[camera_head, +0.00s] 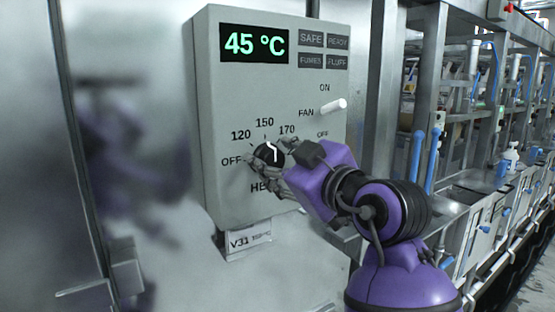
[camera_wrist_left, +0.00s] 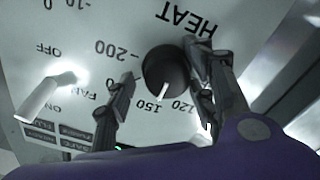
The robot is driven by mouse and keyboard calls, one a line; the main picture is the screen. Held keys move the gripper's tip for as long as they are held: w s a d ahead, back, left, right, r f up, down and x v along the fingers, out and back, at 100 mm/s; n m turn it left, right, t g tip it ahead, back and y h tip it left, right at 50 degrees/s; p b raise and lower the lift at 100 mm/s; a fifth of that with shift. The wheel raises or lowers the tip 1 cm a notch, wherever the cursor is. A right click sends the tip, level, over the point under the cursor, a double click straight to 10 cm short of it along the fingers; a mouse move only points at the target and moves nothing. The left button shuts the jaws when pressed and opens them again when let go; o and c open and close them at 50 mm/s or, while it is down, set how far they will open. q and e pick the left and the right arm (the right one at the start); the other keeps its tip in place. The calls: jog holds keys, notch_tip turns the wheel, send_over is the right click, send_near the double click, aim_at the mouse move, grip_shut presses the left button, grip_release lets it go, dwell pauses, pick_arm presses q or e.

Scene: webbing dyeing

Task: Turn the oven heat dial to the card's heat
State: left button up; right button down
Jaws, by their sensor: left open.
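The black heat dial (camera_head: 268,153) is on the grey oven control box (camera_head: 225,90). In the left wrist view, the dial (camera_wrist_left: 166,70) has a white pointer turned toward about 150. My left gripper (camera_head: 271,157) is open at the dial. In the left wrist view, the fingers of my left gripper (camera_wrist_left: 160,62) stand on either side of the dial; I cannot tell if they touch it. The 170 mark is hidden there by a finger. A card (camera_head: 248,241) under the box reads V31, with a small heat figure too blurred to read surely. My right gripper is not in view.
The display (camera_head: 254,44) reads 45 °C. A white fan lever (camera_head: 333,106) sticks out right of the dial and also shows in the left wrist view (camera_wrist_left: 38,98). Metal frames and tanks stand at right.

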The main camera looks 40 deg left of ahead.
pick_arm(q)
jog(key=shift+s+d+f, duration=0.1)
jog(key=v, duration=0.7)
jog(key=shift+d, duration=0.2)
